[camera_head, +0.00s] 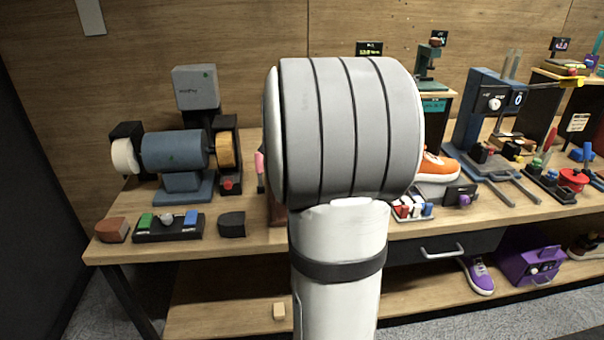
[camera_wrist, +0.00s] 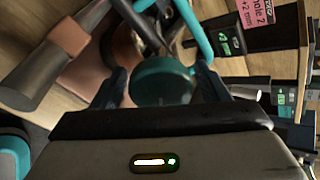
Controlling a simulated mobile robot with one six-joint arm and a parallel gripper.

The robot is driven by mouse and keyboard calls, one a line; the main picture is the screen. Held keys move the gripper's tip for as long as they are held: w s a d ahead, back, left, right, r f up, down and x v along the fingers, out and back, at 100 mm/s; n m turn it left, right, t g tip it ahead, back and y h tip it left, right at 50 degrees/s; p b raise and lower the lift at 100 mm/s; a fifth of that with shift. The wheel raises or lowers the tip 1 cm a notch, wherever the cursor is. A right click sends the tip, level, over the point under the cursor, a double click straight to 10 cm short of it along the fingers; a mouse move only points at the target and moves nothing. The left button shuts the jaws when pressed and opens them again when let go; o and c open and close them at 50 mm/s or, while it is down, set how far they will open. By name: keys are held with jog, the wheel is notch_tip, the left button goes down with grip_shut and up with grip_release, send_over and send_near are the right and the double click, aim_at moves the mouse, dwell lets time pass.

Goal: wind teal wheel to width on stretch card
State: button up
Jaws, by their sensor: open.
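The round teal wheel (camera_wrist: 163,82) shows in the wrist view, just ahead of my gripper (camera_wrist: 162,88). My gripper is open, with one dark finger on each side of the wheel; I cannot tell whether either finger touches it. Teal bars (camera_wrist: 192,28) rise behind the wheel. A pink card (camera_wrist: 258,10) with black print, including a 2 and "mm", shows at the upper right of the wrist view. In the head view my arm hides the wheel and my gripper. Only a sliver of something pink (camera_head: 260,165) shows beside my arm.
In the wrist view, a grey cylinder (camera_wrist: 45,65) lies at left and dark boxes with small green displays (camera_wrist: 230,42) stand at right. In the head view, a blue grinder (camera_head: 175,150) stands left and an orange sneaker (camera_head: 437,166) right on the wooden bench.

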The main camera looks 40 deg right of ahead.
jog(key=shift+r, duration=0.1)
jog(key=shift+s+a+r, duration=0.15)
jog(key=shift+r, duration=0.1)
jog(key=p+v, duration=0.3)
jog(key=v, duration=0.4)
jog(key=shift+p, duration=0.4)
jog(key=shift+a+f, duration=0.1)
